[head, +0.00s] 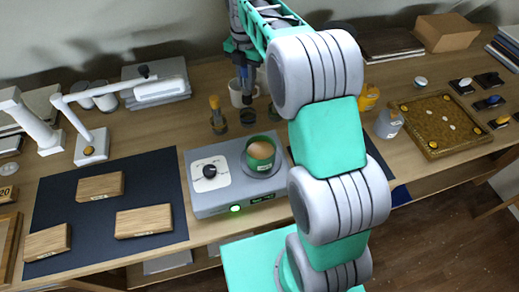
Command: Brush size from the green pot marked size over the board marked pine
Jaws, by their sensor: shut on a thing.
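The green pot (260,150) holds tan stuff and sits on the round plate of a grey heater (238,203). It has a small pale label, too small to read. Three wooden boards lie on a dark mat (75,231): one at the back (100,187), one at the right (143,221) and one at the front left (47,242). Their labels are unreadable, so I cannot tell which is pine. My gripper (246,86) points down behind the heater, by a white mug. It is shut on a slim thing, apparently a brush, mostly hidden against the dark background.
A white lamp (91,146) stands behind the mat. A brown tray (440,123) and a grey bottle (388,123) are at the right. My arm covers the table right of the heater.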

